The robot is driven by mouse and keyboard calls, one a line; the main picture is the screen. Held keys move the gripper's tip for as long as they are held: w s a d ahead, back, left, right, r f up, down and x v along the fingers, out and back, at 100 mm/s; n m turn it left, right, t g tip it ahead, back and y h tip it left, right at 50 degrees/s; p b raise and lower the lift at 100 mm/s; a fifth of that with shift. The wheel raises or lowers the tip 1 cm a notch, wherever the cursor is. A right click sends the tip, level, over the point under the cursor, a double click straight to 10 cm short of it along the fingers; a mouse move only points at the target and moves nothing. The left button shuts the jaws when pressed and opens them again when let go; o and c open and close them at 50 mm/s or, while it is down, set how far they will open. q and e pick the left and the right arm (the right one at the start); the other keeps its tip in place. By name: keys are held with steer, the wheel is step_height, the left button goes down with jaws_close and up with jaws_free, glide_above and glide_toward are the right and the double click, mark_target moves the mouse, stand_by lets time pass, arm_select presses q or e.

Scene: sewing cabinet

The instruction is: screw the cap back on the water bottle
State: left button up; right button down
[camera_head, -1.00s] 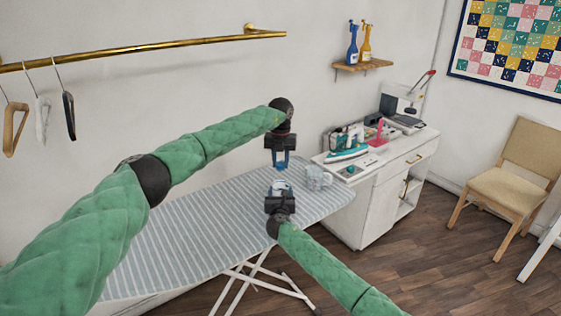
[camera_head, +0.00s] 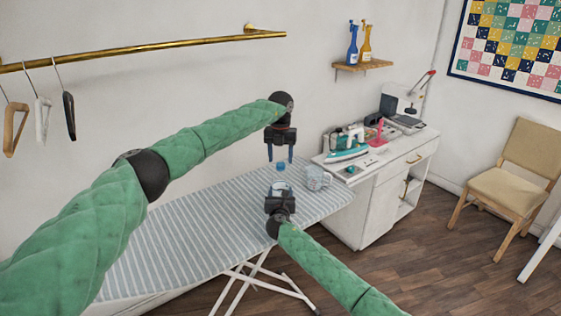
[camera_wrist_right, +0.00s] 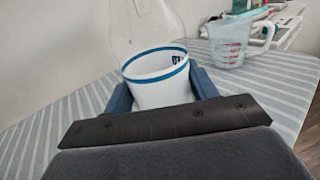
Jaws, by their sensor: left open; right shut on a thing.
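The water bottle (camera_head: 280,184) stands upright over the ironing board. In the right wrist view its white, blue-striped band (camera_wrist_right: 160,82) and clear upper part (camera_wrist_right: 147,25) show. My right gripper (camera_head: 280,194) is shut around the bottle's lower body. The blue cap (camera_head: 281,167) sits at the top of the bottle, upright as far as I can see; how tightly it is seated cannot be told. My left gripper (camera_head: 280,158) points down just above the cap, with its fingers spread and nothing between them.
A measuring cup (camera_head: 318,178) stands on the ironing board (camera_head: 190,233) just right of the bottle; it also shows in the right wrist view (camera_wrist_right: 231,42). A white cabinet (camera_head: 373,208) with an iron (camera_head: 347,152) stands beyond. The board's left part is clear.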

arm_select(q)
step_height(320, 180, up, 10)
steer(key=shift+f, duration=0.15)
stand_by(0.3)
arm_select(e)
steer(key=shift+c, duration=1.9)
jaws_free()
arm_select(q)
steer(key=shift+w, duration=0.1)
arm_select(e)
steer(key=shift+s, duration=0.1)
steer(key=shift+s+f, duration=0.1)
steer(key=shift+s, duration=0.15)
arm_select(q)
steer(key=shift+f+b, duration=1.15)
arm_select(e)
steer(key=shift+s+a, duration=0.1)
steer(key=shift+s, duration=3.45)
